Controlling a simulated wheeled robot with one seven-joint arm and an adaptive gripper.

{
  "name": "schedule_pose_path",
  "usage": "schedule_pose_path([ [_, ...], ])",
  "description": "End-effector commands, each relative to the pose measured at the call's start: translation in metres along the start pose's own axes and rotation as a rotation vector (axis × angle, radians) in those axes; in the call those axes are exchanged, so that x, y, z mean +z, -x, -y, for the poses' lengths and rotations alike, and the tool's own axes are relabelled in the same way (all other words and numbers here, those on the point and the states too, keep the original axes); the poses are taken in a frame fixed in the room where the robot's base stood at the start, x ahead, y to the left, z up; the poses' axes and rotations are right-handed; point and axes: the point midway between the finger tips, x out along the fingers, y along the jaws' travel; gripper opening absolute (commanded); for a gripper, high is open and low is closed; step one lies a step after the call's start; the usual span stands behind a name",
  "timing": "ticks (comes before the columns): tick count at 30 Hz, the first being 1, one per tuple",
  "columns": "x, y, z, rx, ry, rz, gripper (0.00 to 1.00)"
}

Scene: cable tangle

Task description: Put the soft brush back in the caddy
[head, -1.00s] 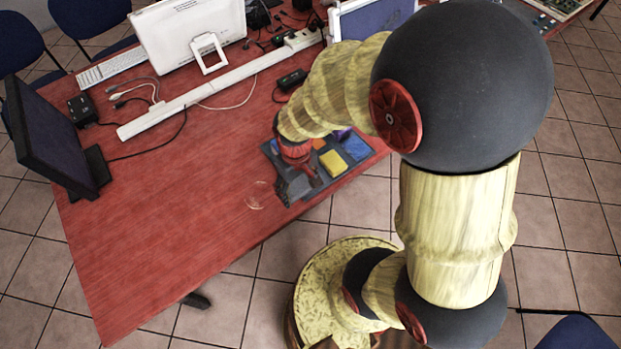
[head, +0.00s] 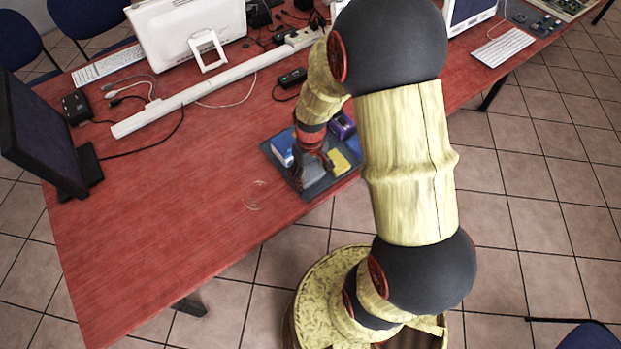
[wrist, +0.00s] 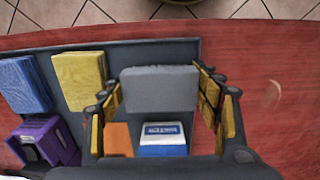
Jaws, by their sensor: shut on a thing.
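The caddy is a dark grey tray (head: 322,187) near the table's front edge; its rim also shows in the wrist view (wrist: 125,46). My gripper (head: 315,165) is over the caddy's left part. In the wrist view, my gripper (wrist: 165,115) has its fingers on either side of a grey block (wrist: 160,90), which seems to be the soft brush and is held. The grey block also shows below the fingers in the head view (head: 312,177). Its underside is hidden, so I cannot tell whether it touches the caddy floor.
The caddy holds a yellow sponge (wrist: 80,79), a blue block (wrist: 24,85), a purple box (wrist: 45,142), an orange item (wrist: 118,139) and a blue-and-white box (wrist: 162,141). A black adapter (head: 291,77) lies behind. The red table (head: 190,200) is clear to the left.

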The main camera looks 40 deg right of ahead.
Motion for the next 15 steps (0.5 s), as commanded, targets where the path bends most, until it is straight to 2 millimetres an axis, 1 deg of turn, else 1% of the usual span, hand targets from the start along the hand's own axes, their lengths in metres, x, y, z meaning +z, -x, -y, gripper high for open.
schedule_pose_path([
  [1,-0.0007,-0.0065,-0.0002,0.001,0.000,-0.001,0.40],
  [8,-0.0010,-0.0049,-0.0002,0.001,0.000,-0.003,0.40],
  [13,-0.0008,-0.0091,-0.0001,0.001,0.000,-0.002,0.40],
  [14,-0.0007,-0.0085,-0.0001,0.001,0.000,-0.002,0.65],
  [15,-0.0007,-0.0082,-0.0001,0.001,0.000,-0.002,0.67],
])
